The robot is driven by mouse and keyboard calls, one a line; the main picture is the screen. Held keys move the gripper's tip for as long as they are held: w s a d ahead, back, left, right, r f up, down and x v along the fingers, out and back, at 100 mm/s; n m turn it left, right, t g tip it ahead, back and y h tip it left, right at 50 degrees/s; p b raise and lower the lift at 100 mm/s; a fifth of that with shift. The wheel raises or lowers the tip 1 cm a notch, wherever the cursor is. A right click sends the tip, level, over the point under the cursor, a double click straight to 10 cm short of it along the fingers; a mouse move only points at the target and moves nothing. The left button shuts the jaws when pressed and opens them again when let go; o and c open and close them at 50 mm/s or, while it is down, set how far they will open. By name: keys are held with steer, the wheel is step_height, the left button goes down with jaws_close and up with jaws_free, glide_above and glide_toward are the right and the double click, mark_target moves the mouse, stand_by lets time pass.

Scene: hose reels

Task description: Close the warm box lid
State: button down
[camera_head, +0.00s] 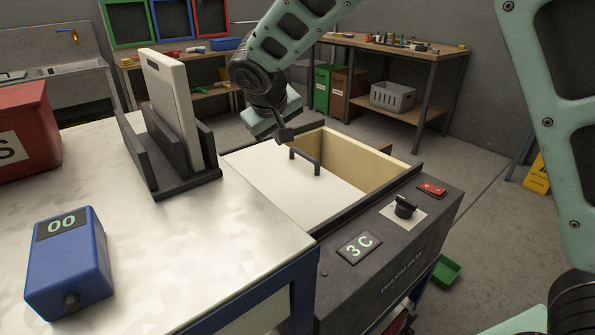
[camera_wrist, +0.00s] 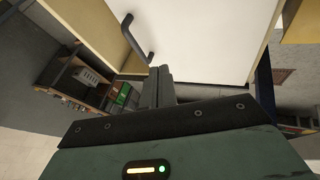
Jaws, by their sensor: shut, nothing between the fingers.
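The warm box (camera_head: 430,230) is a dark grey unit with a cream inside (camera_head: 355,153). Its white lid (camera_head: 290,198) lies flat over the near left part, and the far right part is open. A dark bar handle (camera_head: 305,163) stands on the lid near the edge of the opening. The lid (camera_wrist: 215,40) and handle (camera_wrist: 136,38) also show in the wrist view. My gripper (camera_head: 283,138) is shut and empty, just beyond the far end of the handle. In the wrist view its fingertips (camera_wrist: 159,70) are close by one handle end; I cannot tell whether they touch.
The box front has a 3C display (camera_head: 359,247), a knob (camera_head: 404,206) and a red switch (camera_head: 432,188). On the left bench are a rack with a white board (camera_head: 172,105), a blue timer (camera_head: 68,262) and a red box (camera_head: 22,130). A workbench (camera_head: 395,48) stands behind.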

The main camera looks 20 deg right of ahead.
steer(key=w, duration=0.2)
glide_toward(298, 171)
steer(key=w, duration=0.1)
steer(key=w+f, duration=0.1)
steer(key=w+a, duration=0.1)
steer(key=shift+a+f, duration=0.1)
steer(key=shift+f, duration=0.2)
steer(key=d, duration=0.2)
steer(key=w+d, duration=0.1)
steer(key=shift+w+f+p, duration=0.1)
steer(key=shift+f+p, duration=0.15)
steer(key=shift+p, duration=0.1)
steer(key=shift+w+d+f, duration=0.1)
steer(key=shift+w+d, duration=0.05)
steer(key=shift+d, duration=0.15)
steer(key=w+d+p, duration=0.3)
steer(key=w+d, duration=0.1)
steer(key=d, duration=0.7)
steer(key=w+d+p, duration=0.3)
steer(key=w+d, duration=0.2)
steer(key=d, duration=0.7)
steer(key=shift+w, duration=0.2)
steer(key=shift+d, duration=0.1)
